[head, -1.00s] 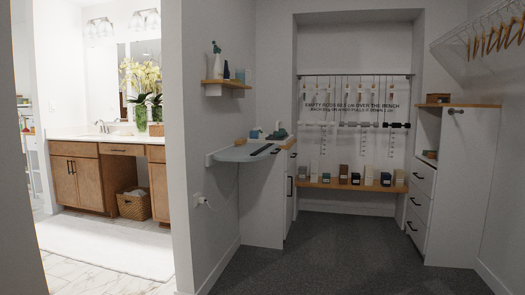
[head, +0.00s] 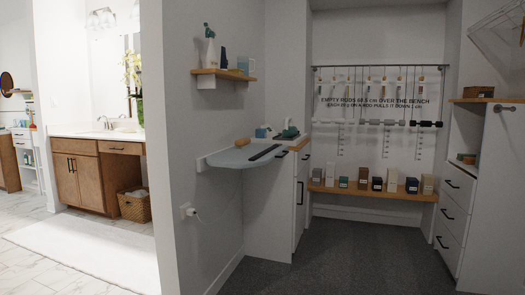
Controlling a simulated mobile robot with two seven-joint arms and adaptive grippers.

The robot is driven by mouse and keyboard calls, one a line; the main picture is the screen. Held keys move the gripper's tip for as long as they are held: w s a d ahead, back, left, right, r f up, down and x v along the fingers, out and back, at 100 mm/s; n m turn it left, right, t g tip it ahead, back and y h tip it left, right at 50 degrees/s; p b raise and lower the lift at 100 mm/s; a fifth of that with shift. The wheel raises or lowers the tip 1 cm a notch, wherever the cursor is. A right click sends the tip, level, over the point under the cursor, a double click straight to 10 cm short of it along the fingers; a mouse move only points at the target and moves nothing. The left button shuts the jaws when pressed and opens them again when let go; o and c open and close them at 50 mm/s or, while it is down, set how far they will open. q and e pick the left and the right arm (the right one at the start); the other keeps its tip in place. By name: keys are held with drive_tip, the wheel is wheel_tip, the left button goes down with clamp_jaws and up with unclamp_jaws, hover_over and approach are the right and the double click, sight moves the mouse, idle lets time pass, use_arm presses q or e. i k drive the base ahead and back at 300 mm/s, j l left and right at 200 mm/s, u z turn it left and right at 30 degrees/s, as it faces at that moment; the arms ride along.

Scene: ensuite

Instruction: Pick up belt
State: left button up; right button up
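A long, thin dark strip (head: 265,153) lies on the grey fold-down board (head: 226,160) fixed to the left wall. It may be the belt, but it is too small to tell. No other belt-like thing shows clearly. Neither of my grippers is in view.
A small wall shelf (head: 222,74) hangs above. A low bench (head: 340,188) with several boxes stands at the back, and white drawers (head: 455,205) at right. The dark carpet (head: 345,255) between is clear.

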sight(260, 154)
drive_tip(key=i+l+u, duration=0.25)
drive_tip(key=i+l, duration=0.7)
